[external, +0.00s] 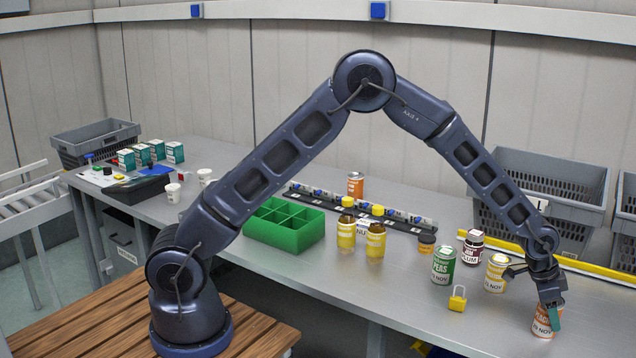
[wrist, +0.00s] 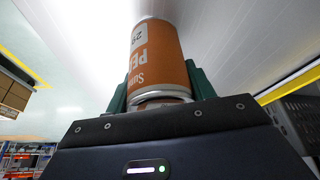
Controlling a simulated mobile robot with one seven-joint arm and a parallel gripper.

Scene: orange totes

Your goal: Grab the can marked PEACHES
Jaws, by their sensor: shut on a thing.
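An orange can (external: 542,325) with a white date panel is at the far right front of the bench. In the wrist view the orange can (wrist: 160,60) fills the space between my green fingers, and its upside-down label shows the letters "PE", the rest being cut off or turned away. My gripper (external: 553,312) reaches down from the arm and is shut on this can, with a finger on its right side in the external view. The can looks upright; whether its base touches the bench I cannot tell.
Grey totes (external: 540,195) stand behind the bench. A green divided box (external: 284,226) is mid-bench.

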